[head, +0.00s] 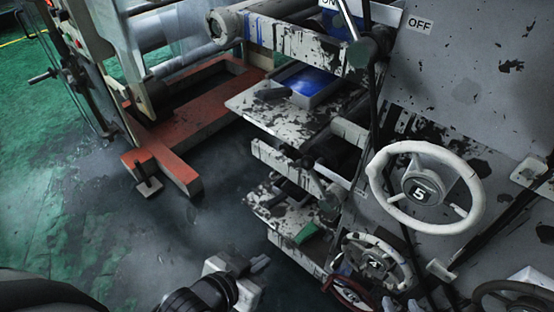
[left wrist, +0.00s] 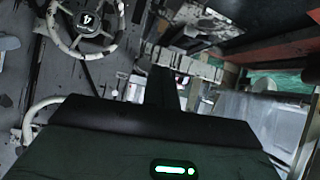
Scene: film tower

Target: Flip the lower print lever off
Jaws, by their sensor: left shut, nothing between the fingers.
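In the head view a metal lever (head: 348,20) rises from a dark round pivot at the top of the machine, between an ON label and an OFF label (head: 420,24). Lower on the machine side, a smaller worn pivot piece (head: 330,203) shows under a small white label (head: 335,175). I cannot tell for sure whether it is the lower print lever. My left gripper (head: 258,264) is shut and empty at bottom centre, left of and apart from the machine. Its dark fingers (left wrist: 165,88) also show shut in the left wrist view. My right gripper is not in view.
A white handwheel marked 5 (head: 425,187) and a smaller one marked 4 (head: 376,264) stick out of the grey panel. A red wheel (head: 350,293) sits below. White-and-black shelves (head: 290,110) jut left. A red frame (head: 195,120) stands behind clear dark floor (head: 150,240).

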